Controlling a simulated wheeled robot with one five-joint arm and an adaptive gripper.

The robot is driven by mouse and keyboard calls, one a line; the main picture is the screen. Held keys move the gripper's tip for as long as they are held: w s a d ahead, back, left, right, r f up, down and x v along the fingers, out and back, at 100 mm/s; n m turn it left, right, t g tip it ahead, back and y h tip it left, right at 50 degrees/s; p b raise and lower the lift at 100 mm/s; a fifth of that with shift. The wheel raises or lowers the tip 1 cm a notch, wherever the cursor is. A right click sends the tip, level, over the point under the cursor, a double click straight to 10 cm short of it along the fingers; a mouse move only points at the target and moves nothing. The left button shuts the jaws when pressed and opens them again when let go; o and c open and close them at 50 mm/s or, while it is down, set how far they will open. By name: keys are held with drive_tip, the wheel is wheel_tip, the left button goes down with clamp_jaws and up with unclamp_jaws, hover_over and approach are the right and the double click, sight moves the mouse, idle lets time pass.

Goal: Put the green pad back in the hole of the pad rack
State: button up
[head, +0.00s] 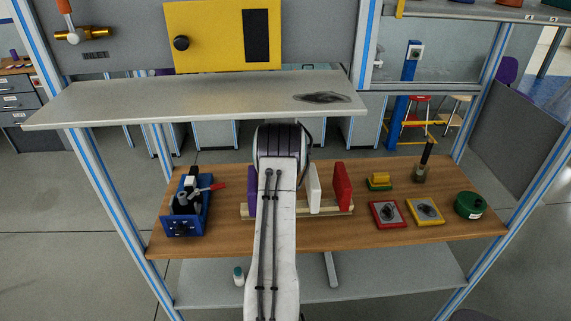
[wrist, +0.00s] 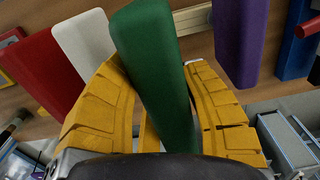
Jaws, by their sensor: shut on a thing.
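The green pad (wrist: 155,70) stands between the two yellow fingers of my gripper (wrist: 153,88) in the wrist view, tilted slightly. My gripper is shut on it. The wooden pad rack (head: 331,210) lies on the table in the head view, and a strip of it shows behind the pad in the wrist view (wrist: 193,18). A purple pad (head: 251,187), a white pad (head: 314,188) and a red pad (head: 342,186) stand in the rack. My arm covers the rack's middle in the head view, hiding the green pad and gripper. I cannot tell whether the pad touches the rack.
A blue vise-like device (head: 184,208) stands on the table's left. At right are a red-framed plate (head: 388,214), a yellow-framed plate (head: 425,212), a green round container (head: 469,205), a yellow block (head: 379,181) and a dark upright tool (head: 422,165). A grey shelf (head: 200,98) hangs above.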

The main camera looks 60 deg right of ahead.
drive_tip(key=shift+f, duration=1.95)
drive_tip(key=shift+f+b, duration=1.2)
drive_tip(key=shift+f, duration=0.85)
drive_tip(key=o, duration=1.2)
drive_tip(key=shift+o, duration=0.2)
wheel_tip(320, 180, up, 11)
drive_tip(key=shift+r, duration=0.45)
